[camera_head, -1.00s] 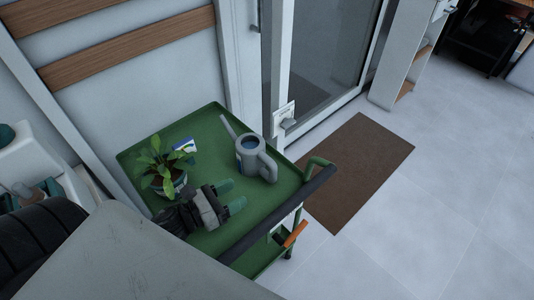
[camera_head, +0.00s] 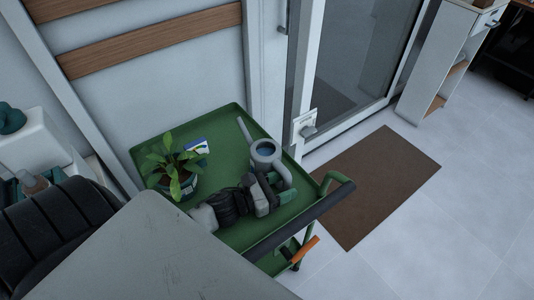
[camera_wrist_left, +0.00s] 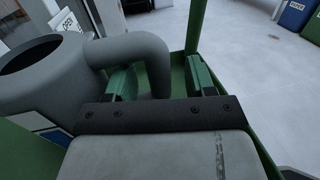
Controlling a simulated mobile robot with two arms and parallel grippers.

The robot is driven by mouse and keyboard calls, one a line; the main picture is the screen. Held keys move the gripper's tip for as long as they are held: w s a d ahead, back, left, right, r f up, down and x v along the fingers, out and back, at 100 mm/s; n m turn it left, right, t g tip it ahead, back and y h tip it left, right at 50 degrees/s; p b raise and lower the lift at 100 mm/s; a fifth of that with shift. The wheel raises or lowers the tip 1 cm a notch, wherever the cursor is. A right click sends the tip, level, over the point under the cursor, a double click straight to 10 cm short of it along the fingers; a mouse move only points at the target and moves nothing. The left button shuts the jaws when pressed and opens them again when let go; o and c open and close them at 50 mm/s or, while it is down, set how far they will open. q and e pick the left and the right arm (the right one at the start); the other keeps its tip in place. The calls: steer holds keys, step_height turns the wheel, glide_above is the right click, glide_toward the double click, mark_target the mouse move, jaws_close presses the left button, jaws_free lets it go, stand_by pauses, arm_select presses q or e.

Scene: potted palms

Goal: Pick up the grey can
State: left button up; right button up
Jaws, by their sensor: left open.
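The grey watering can (camera_head: 265,152) stands upright on the green cart's tray (camera_head: 226,122), its spout pointing up-left and its handle toward my left arm. My left gripper (camera_head: 279,188) is at the handle, low over the tray. In the left wrist view the can's body (camera_wrist_left: 40,85) is at the left, and its curved handle (camera_wrist_left: 153,52) comes down between the two open green fingers (camera_wrist_left: 160,80). One finger is inside the handle loop and the other outside. I cannot tell whether they touch the handle. My right gripper is not in view.
A potted plant (camera_head: 176,165) and a small blue-and-white packet (camera_head: 196,147) stand on the tray, left of the can. The cart's dark push bar (camera_head: 300,222) runs along the near side. A brown mat (camera_head: 375,185) lies on the open floor to the right, before a glass door.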

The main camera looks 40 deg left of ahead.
arm_select(q)
steer(key=shift+x, duration=1.5)
steer(key=shift+c, duration=0.5)
jaws_close()
steer(key=shift+r, duration=0.15)
